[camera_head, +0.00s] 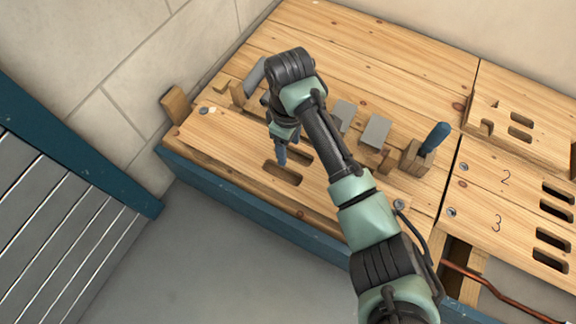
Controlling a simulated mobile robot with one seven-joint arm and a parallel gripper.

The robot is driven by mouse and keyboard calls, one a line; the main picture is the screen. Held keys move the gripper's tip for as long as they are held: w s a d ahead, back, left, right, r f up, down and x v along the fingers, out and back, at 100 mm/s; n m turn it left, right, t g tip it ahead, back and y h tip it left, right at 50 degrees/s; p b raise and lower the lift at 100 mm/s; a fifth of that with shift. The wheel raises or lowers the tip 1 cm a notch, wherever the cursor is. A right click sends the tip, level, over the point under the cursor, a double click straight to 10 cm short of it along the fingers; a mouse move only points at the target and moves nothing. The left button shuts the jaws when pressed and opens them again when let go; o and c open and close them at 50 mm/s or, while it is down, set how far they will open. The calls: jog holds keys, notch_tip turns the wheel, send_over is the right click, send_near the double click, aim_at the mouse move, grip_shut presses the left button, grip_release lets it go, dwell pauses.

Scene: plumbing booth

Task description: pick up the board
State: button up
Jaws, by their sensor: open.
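A pale wooden board (235,155) with dark oblong slots lies on the left part of the bench, along its front edge. My gripper (281,158) points down over this board, close to the slots, and is open. The fingertips look near the wood, but I cannot tell whether they touch it. My arm hides part of the board's right side. Two similar slotted boards, marked 2 (490,180) and 3 (480,214), lie to the right.
Grey plates (376,132), a wooden block (414,160) with a blue handle (435,138), and a block (175,103) at the left edge stand around the board. Another slotted board (500,100) lies at the back right. A copper pipe (490,280) runs at lower right.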

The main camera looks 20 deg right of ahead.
aim_at(288, 163)
jog(key=shift+s+a+f+b, duration=0.1)
jog(key=shift+s+f+b, duration=0.05)
jog(key=shift+f+b, duration=2.85)
jog(key=shift+c, duration=0.3)
grip_shut()
jog(key=shift+r, duration=0.1)
